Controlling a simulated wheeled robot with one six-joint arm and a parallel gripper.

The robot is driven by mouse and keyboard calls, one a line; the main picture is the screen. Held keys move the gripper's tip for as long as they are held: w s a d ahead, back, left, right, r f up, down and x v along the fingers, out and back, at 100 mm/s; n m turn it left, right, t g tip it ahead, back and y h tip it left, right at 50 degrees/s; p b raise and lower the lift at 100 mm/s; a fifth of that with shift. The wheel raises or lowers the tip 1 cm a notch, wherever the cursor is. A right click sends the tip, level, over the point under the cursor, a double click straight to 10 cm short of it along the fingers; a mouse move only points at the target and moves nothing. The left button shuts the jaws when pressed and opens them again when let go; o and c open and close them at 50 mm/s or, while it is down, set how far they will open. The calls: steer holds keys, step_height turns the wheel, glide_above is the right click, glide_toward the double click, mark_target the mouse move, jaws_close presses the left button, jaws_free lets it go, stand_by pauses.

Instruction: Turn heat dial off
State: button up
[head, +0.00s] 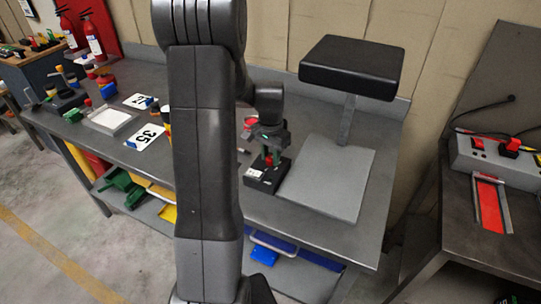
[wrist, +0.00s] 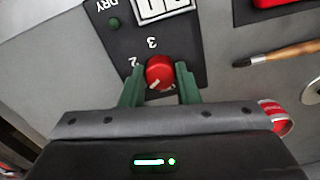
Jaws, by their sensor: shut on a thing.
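A red heat dial (wrist: 160,72) with a white pointer line sits on a black control box (wrist: 195,22) in the wrist view. The pointer slants toward the lower left, and the marks "3", "2" and "DRY" show around the dial and panel. My gripper (wrist: 160,85) has its green fingers on either side of the dial and is shut on it. In the head view my gripper (head: 270,158) reaches down to the black box (head: 266,175) on the grey bench. Part of the dial's lower scale is hidden by the gripper.
A heat press with a black padded head (head: 352,66) and grey base plate (head: 325,178) stands right of the box. A brush (wrist: 275,55) lies near the box. Number cards (head: 145,136) and a white-topped tray (head: 110,121) lie to the left on the bench.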

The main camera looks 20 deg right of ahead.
mark_target(271, 158)
steer(key=n+b, duration=0.1)
steer(key=n, duration=0.4)
steer(key=shift+n, duration=0.3)
steer(key=n+b, duration=0.1)
steer(key=n, duration=0.4)
steer(key=shift+n, duration=0.3)
stand_by(0.3)
steer(key=o, duration=1)
steer(key=shift+c, duration=0.2)
steer(key=shift+r, duration=0.1)
step_height(271, 158, up, 14)
steer(key=shift+b, duration=0.3)
steer(key=shift+f, duration=0.25)
